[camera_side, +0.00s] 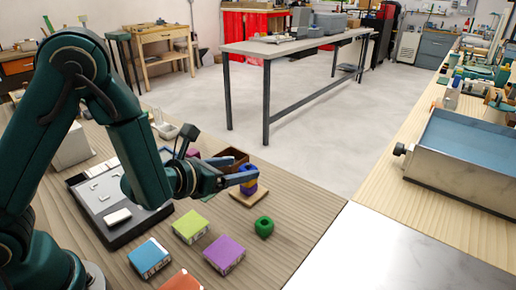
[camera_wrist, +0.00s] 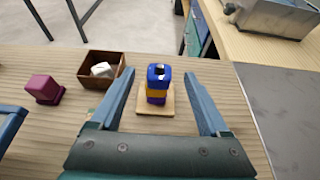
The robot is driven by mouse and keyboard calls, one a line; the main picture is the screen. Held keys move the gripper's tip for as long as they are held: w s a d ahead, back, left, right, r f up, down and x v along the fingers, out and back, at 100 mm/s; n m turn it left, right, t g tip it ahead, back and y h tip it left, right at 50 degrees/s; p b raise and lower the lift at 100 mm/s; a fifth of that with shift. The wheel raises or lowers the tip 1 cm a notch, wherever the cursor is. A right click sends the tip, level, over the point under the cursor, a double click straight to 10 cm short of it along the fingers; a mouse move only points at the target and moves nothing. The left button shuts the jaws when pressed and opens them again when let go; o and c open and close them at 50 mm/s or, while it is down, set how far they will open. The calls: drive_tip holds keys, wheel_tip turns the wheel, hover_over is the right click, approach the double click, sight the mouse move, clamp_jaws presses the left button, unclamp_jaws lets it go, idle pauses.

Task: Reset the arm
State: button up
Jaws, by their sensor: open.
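My gripper (camera_side: 234,172) is open and empty, held above the wooden table. In the wrist view its two blue fingers (camera_wrist: 158,92) stand wide apart. A small stack of rings (camera_wrist: 157,84), blue on top with yellow and purple below, stands on a square wooden base (camera_wrist: 155,109) and shows between the fingers. In the side view the stack (camera_side: 249,187) is close to the fingertips; I cannot tell whether they touch it. No glass rods are recognisable.
A green ring (camera_side: 264,227) lies near the base. Green (camera_side: 190,227), purple (camera_side: 224,254), blue (camera_side: 149,258) and orange (camera_side: 181,281) boxes lie in front. A black-edged tray (camera_side: 97,186) lies left. A brown open box (camera_wrist: 90,71) holds a white item; a maroon block (camera_wrist: 43,88) sits beside it.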

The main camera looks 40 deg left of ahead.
drive_tip(key=shift+s+a+r, duration=0.1)
drive_tip(key=shift+s+r, duration=0.05)
drive_tip(key=shift+s, duration=0.15)
drive_tip(key=s+a+r+n+g+y, duration=0.1)
drive_tip(key=s+a+r+n+y, duration=0.25)
drive_tip(key=a+n, duration=0.2)
drive_tip(key=s+a+r+n+g+y, duration=0.1)
drive_tip(key=s+a+r+n+y, duration=0.15)
drive_tip(key=a+n+y, duration=0.35)
drive_tip(key=s+a+n+g, duration=0.4)
drive_tip(key=s+n+g, duration=0.1)
drive_tip(key=s+n, duration=0.3)
drive_tip(key=s+d+f+n+g+h, duration=0.2)
drive_tip(key=s+d+n+g+h, duration=0.1)
drive_tip(key=s+d+n, duration=0.5)
drive_tip(key=w+d+r+n+t+h, duration=0.1)
drive_tip(key=d+r+n+t+h, duration=0.1)
drive_tip(key=d+r+n+h, duration=0.2)
drive_tip(key=d+n+h, duration=0.2)
drive_tip(key=d+n, duration=0.2)
drive_tip(key=shift+w+d, duration=0.2)
drive_tip(key=shift+d, duration=0.15)
